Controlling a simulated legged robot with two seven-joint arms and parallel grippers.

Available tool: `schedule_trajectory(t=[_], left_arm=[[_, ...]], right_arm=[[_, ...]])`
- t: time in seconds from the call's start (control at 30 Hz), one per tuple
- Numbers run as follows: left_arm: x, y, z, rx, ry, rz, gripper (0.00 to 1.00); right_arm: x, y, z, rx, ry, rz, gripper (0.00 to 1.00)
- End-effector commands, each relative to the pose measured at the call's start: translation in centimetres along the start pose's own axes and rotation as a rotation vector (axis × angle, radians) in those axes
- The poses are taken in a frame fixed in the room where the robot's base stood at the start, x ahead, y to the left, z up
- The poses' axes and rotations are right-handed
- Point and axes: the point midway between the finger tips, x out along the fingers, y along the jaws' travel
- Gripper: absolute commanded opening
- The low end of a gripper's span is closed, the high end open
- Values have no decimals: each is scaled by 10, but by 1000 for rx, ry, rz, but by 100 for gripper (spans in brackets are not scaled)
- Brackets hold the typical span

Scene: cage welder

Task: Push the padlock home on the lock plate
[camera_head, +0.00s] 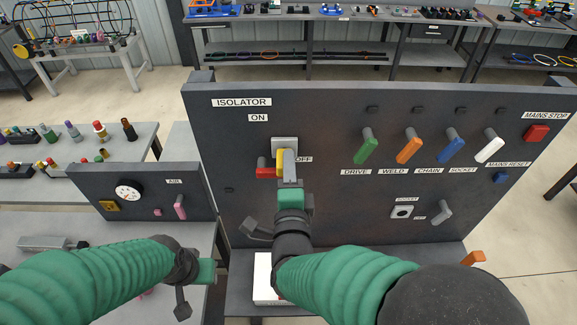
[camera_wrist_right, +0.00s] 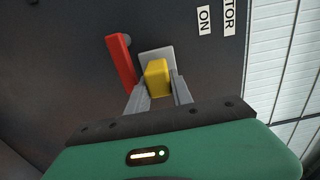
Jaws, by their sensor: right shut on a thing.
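The yellow padlock (camera_head: 281,158) is in front of the grey lock plate (camera_head: 285,143) on the isolator panel, left of the OFF label. My right gripper (camera_head: 288,170) is shut on the padlock, its fingers on either side of it. In the right wrist view the padlock (camera_wrist_right: 157,78) sits between the two fingers (camera_wrist_right: 157,92), overlapping the lock plate (camera_wrist_right: 152,55). I cannot tell whether a gap is left between them. The shackle is hidden. My left gripper (camera_head: 205,271) is low at the left, away from the panel; its fingers are not clear.
The red isolator handle (camera_head: 266,173) is close beside the padlock on its left; it also shows in the wrist view (camera_wrist_right: 121,60). Coloured levers, including the green drive lever (camera_head: 366,146), stand out on the right. The air panel (camera_head: 140,192) is at the left.

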Motion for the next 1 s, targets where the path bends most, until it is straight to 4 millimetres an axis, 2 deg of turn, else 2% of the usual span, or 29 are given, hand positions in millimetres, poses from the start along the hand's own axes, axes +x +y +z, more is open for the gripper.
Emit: schedule_trajectory(t=[0.4,0.43,0.6,1.0], left_arm=[[4,0,1,0,0,0,36],[4,0,1,0,0,0,36],[4,0,1,0,0,0,36],[4,0,1,0,0,0,36]], right_arm=[[8,0,0,0,1,-1,0],[8,0,0,0,1,-1,29],[8,0,0,0,0,0,52],[8,2,0,-2,-1,5,52]])
